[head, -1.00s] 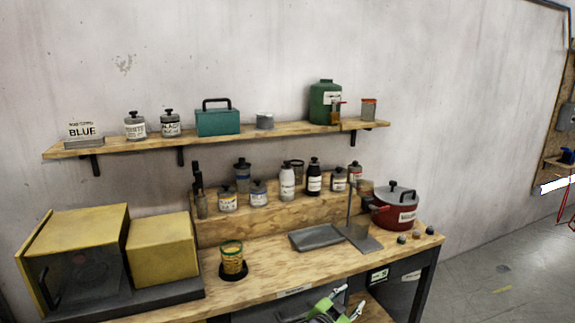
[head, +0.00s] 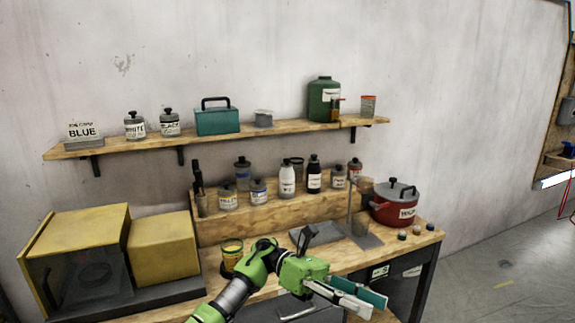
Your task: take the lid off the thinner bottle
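Several bottles and jars stand on the stepped wooden rack at the back of the bench. Two are tall and slim: a white bottle (head: 287,181) with a dark cap and a black bottle (head: 314,180) with a white label. Both stand upright with their caps on. Their small labels are too blurred to read, so I cannot tell which is the thinner bottle. My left gripper (head: 378,303) is low over the bench's front edge, in front of and below the bottles. Its fingers look apart and empty. My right gripper is out of view.
A shelf (head: 225,140) with cans hangs above.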

